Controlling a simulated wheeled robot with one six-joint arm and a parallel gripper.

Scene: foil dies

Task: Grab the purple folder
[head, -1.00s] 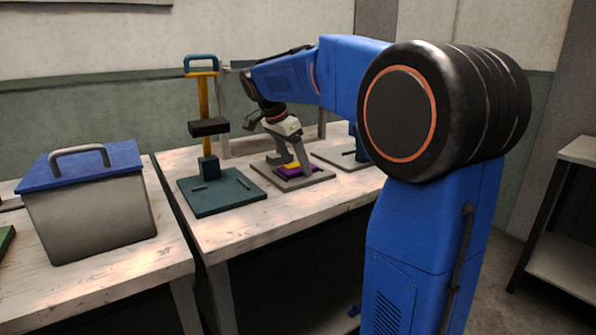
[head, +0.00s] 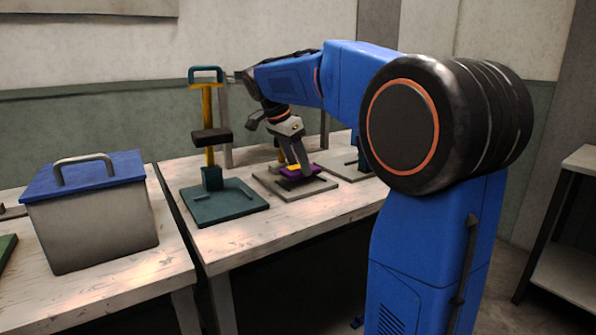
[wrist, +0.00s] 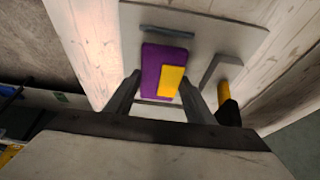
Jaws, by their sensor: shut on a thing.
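The purple folder (head: 317,170) is a flat purple piece with a yellow block (head: 293,167) on top. It is slightly above a grey base plate (head: 292,194) on the middle table. My gripper (head: 298,170) reaches down from above and is shut on the folder. In the wrist view, the purple folder (wrist: 151,72) and its yellow block (wrist: 173,80) are between the two fingers of my gripper (wrist: 161,84). The exact contact points are hard to see.
A teal stand (head: 222,203) with a yellow post, dark block and teal handle is left of the plate. A grey bin (head: 95,225) with a blue lid stands farther left. Another grey plate (head: 345,165) lies to the right. The table's front strip is clear.

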